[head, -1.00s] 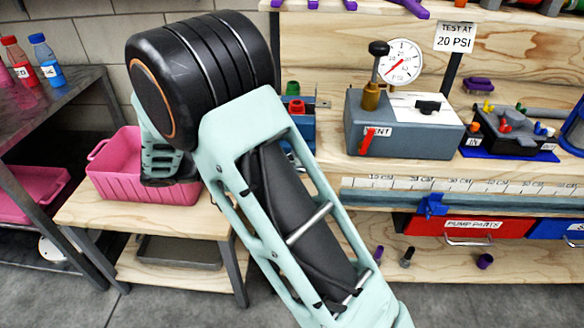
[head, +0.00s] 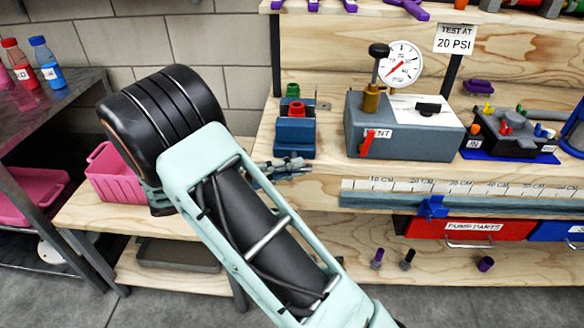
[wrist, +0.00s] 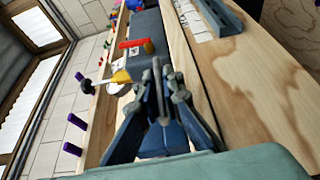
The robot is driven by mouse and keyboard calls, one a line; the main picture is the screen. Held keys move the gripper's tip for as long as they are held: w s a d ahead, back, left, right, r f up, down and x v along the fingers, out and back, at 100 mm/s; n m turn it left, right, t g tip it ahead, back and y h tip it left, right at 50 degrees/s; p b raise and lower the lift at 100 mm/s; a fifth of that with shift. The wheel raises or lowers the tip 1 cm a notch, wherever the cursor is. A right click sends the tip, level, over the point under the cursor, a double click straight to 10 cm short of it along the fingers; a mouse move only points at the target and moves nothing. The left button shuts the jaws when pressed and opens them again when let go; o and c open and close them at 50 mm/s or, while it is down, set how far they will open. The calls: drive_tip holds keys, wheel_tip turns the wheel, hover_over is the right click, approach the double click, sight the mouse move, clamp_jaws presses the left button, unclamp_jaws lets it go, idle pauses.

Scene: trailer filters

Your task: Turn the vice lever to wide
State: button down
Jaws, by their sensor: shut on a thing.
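The small blue vice (head: 295,130) stands at the left end of the wooden workbench, with a red and a green piece at its top. My gripper (head: 288,167) is low at the vice's front, reaching in from the left. In the wrist view, my gripper (wrist: 165,90) is shut on a thin grey bar, which looks like the vice lever (wrist: 158,78). The blue vice body (wrist: 163,143) shows between and below the fingers. In the head view, the lever is too small and covered to tell its angle.
The grey test box (head: 405,124) with gauge (head: 402,64) and red vent handle (head: 367,143) stands right of the vice. A ruler strip (head: 400,186) runs along the bench front. A pink crate (head: 113,178) is partly behind my arm at left.

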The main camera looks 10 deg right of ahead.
drive_tip(key=shift+r, duration=0.1)
drive_tip(key=c, duration=2.1)
unclamp_jaws()
drive_tip(key=a, duration=0.8)
drive_tip(key=s+a, duration=0.1)
drive_tip(key=a, duration=0.3)
drive_tip(key=shift+d+f, duration=0.1)
drive_tip(key=shift+f, duration=0.1)
